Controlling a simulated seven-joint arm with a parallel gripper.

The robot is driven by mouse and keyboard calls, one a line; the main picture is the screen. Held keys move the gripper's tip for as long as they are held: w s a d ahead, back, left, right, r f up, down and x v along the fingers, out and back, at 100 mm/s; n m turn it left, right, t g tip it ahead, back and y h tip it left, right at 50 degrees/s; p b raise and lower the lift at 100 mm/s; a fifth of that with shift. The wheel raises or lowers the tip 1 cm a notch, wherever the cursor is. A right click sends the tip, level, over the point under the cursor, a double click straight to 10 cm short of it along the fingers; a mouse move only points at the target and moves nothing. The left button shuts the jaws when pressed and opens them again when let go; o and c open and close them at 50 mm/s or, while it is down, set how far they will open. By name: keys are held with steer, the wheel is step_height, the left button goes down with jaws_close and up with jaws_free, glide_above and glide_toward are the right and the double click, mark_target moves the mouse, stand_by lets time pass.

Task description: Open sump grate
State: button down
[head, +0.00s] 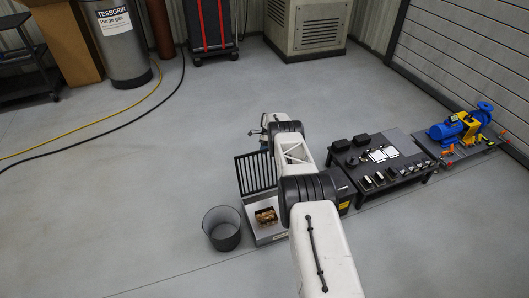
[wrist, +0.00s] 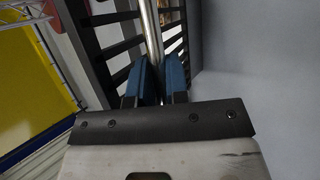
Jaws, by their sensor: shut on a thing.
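The sump grate (head: 256,172), a dark barred panel, stands raised, close to upright, at the back of the grey sump box (head: 268,236) in the head view. Its dark bars (wrist: 115,47) also show in the wrist view. Brown lumps (head: 266,216) lie in the open sump. My gripper (wrist: 160,78) has blue fingers shut on a bright metal bar (wrist: 150,32) running along the grate. In the head view my arm hides the right part of the grate, and the fingers are too small to make out.
A dark bucket (head: 222,229) stands on the floor just left of the sump. A black table (head: 408,160) with small parts and a blue pump (head: 450,128) are to the right. A yellow hose (head: 95,124) and a black hose cross the left floor. Open floor lies behind the grate.

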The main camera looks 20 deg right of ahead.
steer(key=shift+w+a+f, duration=0.15)
steer(key=shift+w+f, duration=0.15)
steer(key=shift+f, duration=0.05)
stand_by(0.3)
steer(key=c, duration=1.1)
jaws_free()
steer(key=shift+r, duration=0.1)
steer(key=shift+r, duration=0.1)
steer(key=v, duration=0.7)
steer(key=shift+w+r, duration=0.15)
steer(key=shift+w, duration=0.05)
steer(key=shift+w+d+r, duration=0.1)
steer(key=shift+d+r, duration=0.1)
